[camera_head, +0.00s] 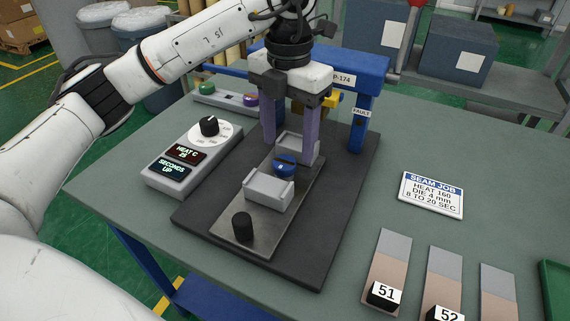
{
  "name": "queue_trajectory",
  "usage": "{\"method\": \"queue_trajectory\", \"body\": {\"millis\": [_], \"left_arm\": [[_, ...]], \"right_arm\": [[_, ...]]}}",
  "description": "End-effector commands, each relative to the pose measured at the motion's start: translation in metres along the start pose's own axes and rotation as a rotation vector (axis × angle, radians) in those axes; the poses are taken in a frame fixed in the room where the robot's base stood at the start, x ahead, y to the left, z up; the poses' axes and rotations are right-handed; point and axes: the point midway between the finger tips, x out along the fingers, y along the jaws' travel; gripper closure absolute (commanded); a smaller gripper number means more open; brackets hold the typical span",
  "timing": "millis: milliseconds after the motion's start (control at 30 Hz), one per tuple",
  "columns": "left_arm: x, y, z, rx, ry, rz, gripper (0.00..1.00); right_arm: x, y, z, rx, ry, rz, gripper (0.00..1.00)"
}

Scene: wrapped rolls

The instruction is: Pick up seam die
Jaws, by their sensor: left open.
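A small blue rounded piece (285,163) with a light mark on it, which looks like the seam die, sits between two light grey blocks on a metal plate (262,222). My left gripper (290,150) points down over the plate. Its two purple fingers are apart, one on each side of the blue piece as seen here. I cannot tell whether they touch it. Part of the far grey block is hidden behind the right finger. My right gripper is not in view.
A blue press frame (361,112) stands behind my left gripper. A control box with a dial (209,126) is left of the dark base (318,255). A job card (431,194) and numbered strips (390,262) lie at right. The table between is clear.

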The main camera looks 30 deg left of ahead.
Motion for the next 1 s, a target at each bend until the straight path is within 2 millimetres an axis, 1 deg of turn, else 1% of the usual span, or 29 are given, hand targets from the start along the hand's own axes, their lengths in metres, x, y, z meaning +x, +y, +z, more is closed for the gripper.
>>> {"method": "queue_trajectory", "body": {"millis": [133, 200, 300, 567, 667, 700, 867, 900, 1000], "left_arm": [[0.023, 0.007, -0.004, -0.001, 0.005, 0.001, 0.41], [0.033, 0.006, -0.004, 0.000, 0.003, 0.001, 0.41], [0.042, 0.006, -0.003, 0.000, 0.002, 0.000, 0.41], [0.045, 0.006, -0.003, 0.000, 0.000, 0.001, 0.41], [0.045, 0.006, -0.003, 0.000, 0.000, 0.001, 0.57], [0.045, 0.006, -0.003, 0.000, 0.000, 0.001, 0.63], [0.045, 0.006, -0.003, -0.001, 0.000, 0.001, 0.90], [0.044, 0.006, -0.003, -0.001, -0.001, 0.000, 0.94], [0.044, 0.006, -0.003, -0.001, -0.001, 0.000, 0.94]], "right_arm": [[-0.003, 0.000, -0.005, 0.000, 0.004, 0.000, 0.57], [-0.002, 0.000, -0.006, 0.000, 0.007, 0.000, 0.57], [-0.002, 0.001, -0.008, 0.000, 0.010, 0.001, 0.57], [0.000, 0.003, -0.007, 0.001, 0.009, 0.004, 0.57], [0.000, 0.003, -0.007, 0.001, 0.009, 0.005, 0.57], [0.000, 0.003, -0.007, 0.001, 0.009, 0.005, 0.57], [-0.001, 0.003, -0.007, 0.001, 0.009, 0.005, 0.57], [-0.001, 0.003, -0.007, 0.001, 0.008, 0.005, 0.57], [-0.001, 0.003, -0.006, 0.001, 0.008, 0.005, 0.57]]}}
